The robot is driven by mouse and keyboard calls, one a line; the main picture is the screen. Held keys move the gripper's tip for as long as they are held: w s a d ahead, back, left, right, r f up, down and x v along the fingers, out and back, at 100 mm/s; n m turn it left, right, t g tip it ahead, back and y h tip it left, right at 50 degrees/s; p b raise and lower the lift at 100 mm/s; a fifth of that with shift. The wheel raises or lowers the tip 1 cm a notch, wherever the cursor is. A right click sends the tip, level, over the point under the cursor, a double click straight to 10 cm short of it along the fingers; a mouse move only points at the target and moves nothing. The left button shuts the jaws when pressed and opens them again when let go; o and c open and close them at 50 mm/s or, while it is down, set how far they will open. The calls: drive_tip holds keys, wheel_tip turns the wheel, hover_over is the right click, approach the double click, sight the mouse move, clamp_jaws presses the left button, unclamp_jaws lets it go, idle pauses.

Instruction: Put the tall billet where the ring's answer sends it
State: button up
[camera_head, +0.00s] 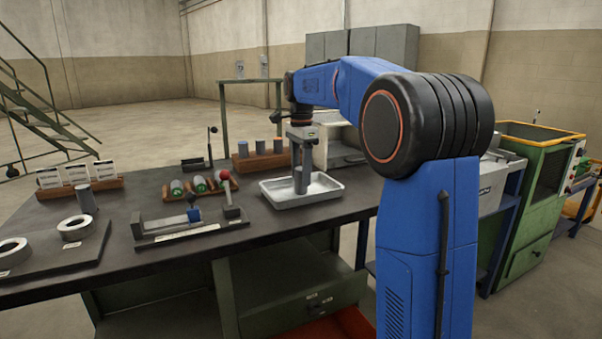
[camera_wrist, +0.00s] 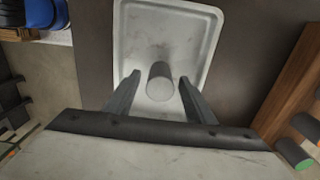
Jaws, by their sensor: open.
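A grey cylindrical billet (camera_head: 301,181) stands upright in the shallow white tray (camera_head: 332,187). In the wrist view the billet (camera_wrist: 160,83) rises from the tray (camera_wrist: 204,25) between my two fingers, with a gap on each side. My gripper (camera_head: 302,160) points down over the tray and is open around the billet's upper part. I cannot tell by comparison which billet is the tall one.
A smaller rack (camera_head: 194,194) holds green-marked pieces. White cards (camera_head: 76,172) stand at the left. A green machine (camera_head: 541,190) stands right.

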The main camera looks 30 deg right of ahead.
drive_tip(key=shift+r, duration=0.15)
wheel_tip(320, 180, up, 12)
drive_tip(key=s+a+f+n+t, duration=0.1)
drive_tip(key=s+a+f+n, duration=0.2)
drive_tip(key=s, duration=0.5)
drive_tip(key=s+a+f+n+t, duration=0.2)
drive_tip(key=s+f+n, duration=0.5)
drive_tip(key=s+f, duration=0.6)
drive_tip(key=s+a+f+n+t, duration=0.1)
drive_tip(key=s+a+f+n, duration=0.3)
drive_tip(key=s+f+n, duration=0.4)
drive_tip(key=s+f, duration=0.4)
drive_tip(key=s, duration=0.5)
drive_tip(key=shift+s+a+f+t, duration=0.15)
drive_tip(key=shift+a+f+t, duration=0.1)
drive_tip(key=shift+f+t, duration=0.15)
